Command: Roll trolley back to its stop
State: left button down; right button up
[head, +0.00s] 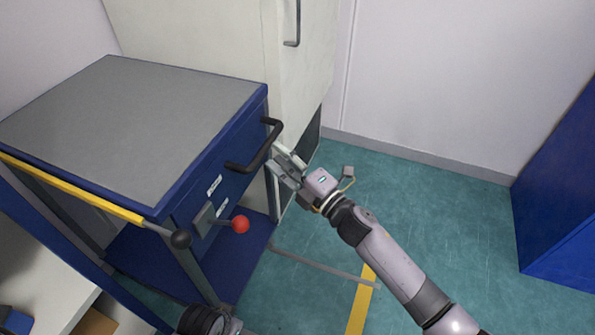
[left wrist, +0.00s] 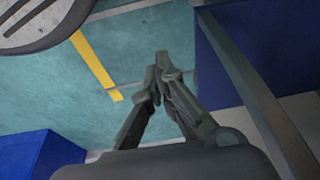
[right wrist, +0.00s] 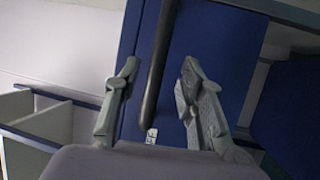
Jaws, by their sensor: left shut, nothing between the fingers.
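The trolley (head: 130,120) is a blue cabinet with a grey top at the left of the head view. Its black handle (head: 257,146) juts from the front; it also shows in the right wrist view (right wrist: 158,70). My left gripper (left wrist: 162,68) is shut and empty, over the floor beside blue panels. Only part of the left arm shows at the head view's bottom edge. I cannot identify the stop.
A pale cabinet (head: 230,50) stands behind. A grey strip (head: 320,265) and a yellow line (head: 360,305) mark the green floor, which is open toward the blue unit (head: 560,200).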

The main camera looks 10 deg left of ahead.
jog(key=v, duration=0.6)
jog(key=shift+d, duration=0.15)
jog(key=shift+s, duration=0.15)
